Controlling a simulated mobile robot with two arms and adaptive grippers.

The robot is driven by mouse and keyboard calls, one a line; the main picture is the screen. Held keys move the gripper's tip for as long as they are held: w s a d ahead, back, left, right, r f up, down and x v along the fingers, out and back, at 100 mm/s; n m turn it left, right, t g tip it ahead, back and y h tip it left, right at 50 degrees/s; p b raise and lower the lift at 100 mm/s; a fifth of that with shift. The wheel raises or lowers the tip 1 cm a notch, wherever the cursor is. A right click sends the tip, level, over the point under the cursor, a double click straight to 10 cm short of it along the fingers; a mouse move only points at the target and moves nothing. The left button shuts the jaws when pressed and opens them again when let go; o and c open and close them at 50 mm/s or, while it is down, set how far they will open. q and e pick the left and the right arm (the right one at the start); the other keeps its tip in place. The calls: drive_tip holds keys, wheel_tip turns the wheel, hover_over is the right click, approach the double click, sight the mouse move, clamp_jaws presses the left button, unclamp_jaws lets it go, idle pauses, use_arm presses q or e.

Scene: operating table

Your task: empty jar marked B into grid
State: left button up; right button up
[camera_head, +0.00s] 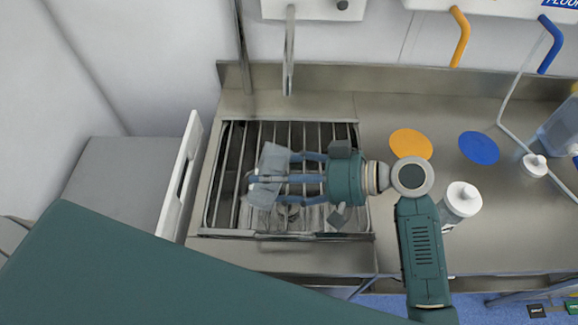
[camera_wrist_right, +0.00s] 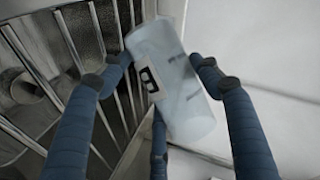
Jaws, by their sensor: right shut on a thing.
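The clear jar (camera_wrist_right: 178,85) with a small label bearing a dark letter, which looks like a B, is in my right gripper (camera_head: 268,178). Its blue fingers close around the jar's sides. The jar (camera_head: 272,158) is tilted over, not upright, and appears empty of anything dark. In the head view it is above the left part of the metal grid (camera_head: 314,133) over the sink. The right wrist view shows the grid bars (camera_wrist_right: 68,42) at the left, beside the jar. I cannot tell which end of the jar is open. My left gripper is not in view.
An orange disc (camera_head: 410,143) and a blue disc (camera_head: 478,148) lie on the steel counter (camera_head: 385,115). A white-capped bottle (camera_head: 461,202) stands right of my forearm, and another (camera_head: 535,165) is farther right. A tap (camera_head: 289,50) hangs behind the grid. A white panel (camera_head: 180,178) borders the left side.

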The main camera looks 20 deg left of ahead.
drive_tip(key=shift+s+a+f+m+g+y+b, duration=0.1)
drive_tip(key=shift+f+m+g+y+b, duration=0.25)
drive_tip(key=shift+m, duration=0.3)
drive_tip(key=shift+s+f+m+g+y+b, duration=0.1)
drive_tip(key=shift+f+m+g+y, duration=0.05)
drive_tip(key=shift+m+g, duration=0.4)
idle(2.0)
drive_tip(key=shift+w+f+m+g+p, duration=0.3)
drive_tip(key=shift+w+m, duration=0.25)
drive_tip(key=shift+m, duration=0.25)
idle(1.2)
drive_tip(key=shift+w+f+m+g+y, duration=0.2)
drive_tip(key=shift+f+m+g+y, duration=0.15)
drive_tip(key=shift+m+y, duration=0.5)
idle(1.9)
